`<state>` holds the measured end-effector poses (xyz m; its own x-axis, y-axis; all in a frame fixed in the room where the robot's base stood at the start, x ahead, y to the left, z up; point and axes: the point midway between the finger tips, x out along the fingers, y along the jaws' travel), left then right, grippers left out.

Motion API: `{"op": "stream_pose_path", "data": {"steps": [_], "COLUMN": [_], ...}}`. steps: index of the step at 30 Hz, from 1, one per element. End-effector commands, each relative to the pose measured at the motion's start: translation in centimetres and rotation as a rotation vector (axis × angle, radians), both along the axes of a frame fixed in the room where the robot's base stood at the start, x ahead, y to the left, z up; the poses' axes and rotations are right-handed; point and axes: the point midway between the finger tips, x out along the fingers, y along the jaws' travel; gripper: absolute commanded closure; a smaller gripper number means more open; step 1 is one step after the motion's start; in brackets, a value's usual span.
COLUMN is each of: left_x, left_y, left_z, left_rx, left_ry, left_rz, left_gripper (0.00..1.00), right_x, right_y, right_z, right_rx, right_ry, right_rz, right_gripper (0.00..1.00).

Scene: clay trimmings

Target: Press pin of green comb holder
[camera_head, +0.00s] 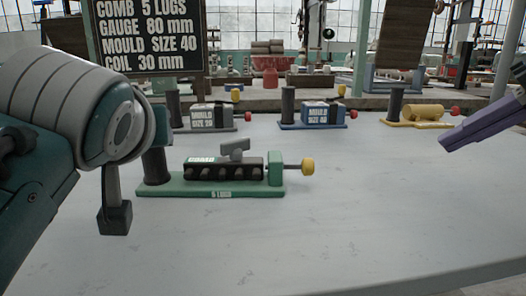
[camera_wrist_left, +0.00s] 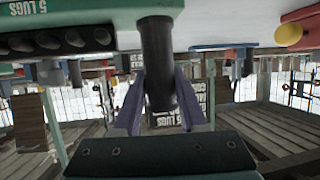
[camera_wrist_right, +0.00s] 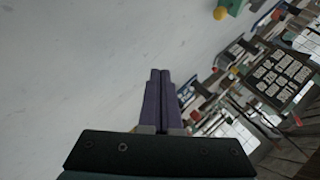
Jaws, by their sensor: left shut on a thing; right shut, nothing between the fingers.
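The green comb holder (camera_head: 230,192) lies on the table left of centre in the head view. It carries a dark lug comb (camera_head: 225,172), a grey lever on top, a green end block (camera_head: 274,170) and a pin with a yellow knob (camera_head: 307,167) sticking out right. The yellow knob (camera_wrist_right: 220,13) also shows in the right wrist view. My left gripper (camera_wrist_left: 161,85) is shut on the holder's upright dark post (camera_wrist_left: 157,45); my arm hides its fingers in the head view. My right gripper (camera_head: 447,138) is shut and empty, above the table, right of and apart from the knob.
Behind stand a grey holder (camera_head: 212,117), a blue holder (camera_head: 318,115) and a yellow holder (camera_head: 418,113), each with a dark post. A sign board (camera_head: 148,35) hangs at upper left. The table (camera_head: 330,235) is clear in front and right of the green holder.

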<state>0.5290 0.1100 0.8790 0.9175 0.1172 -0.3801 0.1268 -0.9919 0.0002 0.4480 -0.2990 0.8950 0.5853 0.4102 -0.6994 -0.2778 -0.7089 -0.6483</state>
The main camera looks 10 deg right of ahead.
Motion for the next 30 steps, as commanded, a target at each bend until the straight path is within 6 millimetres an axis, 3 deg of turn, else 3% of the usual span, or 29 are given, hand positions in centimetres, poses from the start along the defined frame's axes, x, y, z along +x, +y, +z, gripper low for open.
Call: {"op": "stream_pose_path", "data": {"steps": [1,3,7,12,22,30], "left_x": [-0.1,-0.1,-0.1,-0.1,-0.1,-0.2], "left_y": [0.1,0.1,0.1,0.2,0.2,0.2], "left_z": [-0.6,-0.7,-0.7,-0.7,-0.7,-0.7], "left_rx": [0.0,0.0,0.001,0.001,0.001,0.001], "left_ry": [0.016,0.016,0.016,0.017,0.018,0.018], "left_rz": [0.003,0.003,0.004,0.004,0.004,0.004], "left_gripper": [1.0,1.0,1.0,1.0,1.0,1.0], "right_x": [0.5,0.6,0.5,0.4,0.4,1.7], "right_y": [2.0,4.1,6.4,7.3,7.4,8.8], "right_z": [1.0,2.0,3.2,3.8,3.6,1.0], "right_rx": [-0.051,-0.125,-0.226,-0.276,-0.275,-0.271], "right_ry": [-0.014,-0.023,-0.033,-0.038,-0.038,-0.034], "right_rz": [0.101,0.227,0.383,0.455,0.454,0.455], "right_gripper": [1.0,1.0,1.0,1.0,1.0,1.0]}}
